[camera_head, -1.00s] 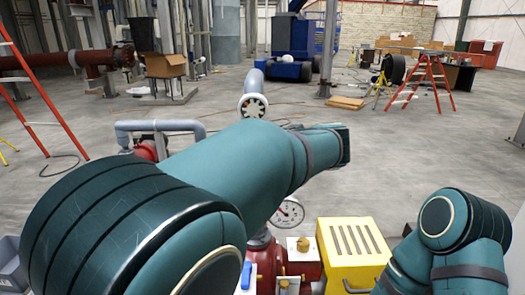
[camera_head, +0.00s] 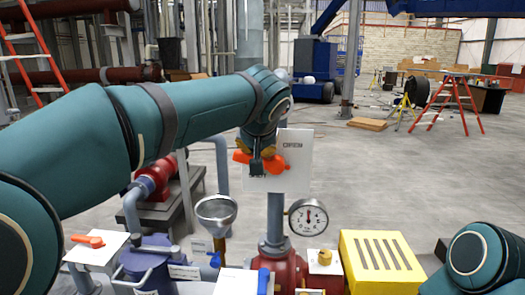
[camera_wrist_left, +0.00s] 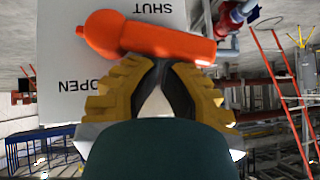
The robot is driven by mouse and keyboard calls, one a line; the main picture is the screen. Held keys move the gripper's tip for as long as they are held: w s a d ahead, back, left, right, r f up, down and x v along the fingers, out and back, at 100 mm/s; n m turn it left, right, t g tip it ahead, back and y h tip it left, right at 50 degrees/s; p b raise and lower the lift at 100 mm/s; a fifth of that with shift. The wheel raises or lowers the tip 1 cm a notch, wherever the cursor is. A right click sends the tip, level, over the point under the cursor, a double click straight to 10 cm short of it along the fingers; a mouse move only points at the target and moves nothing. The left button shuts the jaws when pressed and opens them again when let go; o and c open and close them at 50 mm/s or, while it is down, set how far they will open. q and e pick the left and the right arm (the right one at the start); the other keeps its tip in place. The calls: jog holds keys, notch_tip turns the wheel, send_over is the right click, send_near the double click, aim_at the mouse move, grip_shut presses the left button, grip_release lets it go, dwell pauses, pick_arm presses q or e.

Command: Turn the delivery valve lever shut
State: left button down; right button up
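An orange valve lever (camera_head: 242,158) is in front of an upright white plate (camera_head: 297,150) on a grey pipe. In the left wrist view the lever (camera_wrist_left: 160,38) lies crosswise on the white plate (camera_wrist_left: 60,100), which reads SHUT above the lever and OPEN below it, both upside down. My left gripper (camera_head: 257,172) is at the lever. In the left wrist view its yellow-and-black fingers (camera_wrist_left: 166,64) come together at the tips, right at the lever's lower edge. The tips look shut beside the lever, not around it; contact is unclear. My right gripper is out of view.
Below stand a pressure gauge (camera_head: 308,217), a grey funnel (camera_head: 216,210), a yellow slotted box (camera_head: 381,262) and red pump parts (camera_head: 280,268). Another orange lever (camera_head: 88,241) sits on a white plate at the left.

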pick_arm(q)
jog(key=shift+a+f+h, duration=0.25)
jog(key=shift+f+h, duration=0.1)
jog(key=shift+h, duration=0.05)
jog(key=shift+a+f+b, duration=0.1)
jog(key=shift+b, duration=0.35)
jog(key=shift+a, duration=0.1)
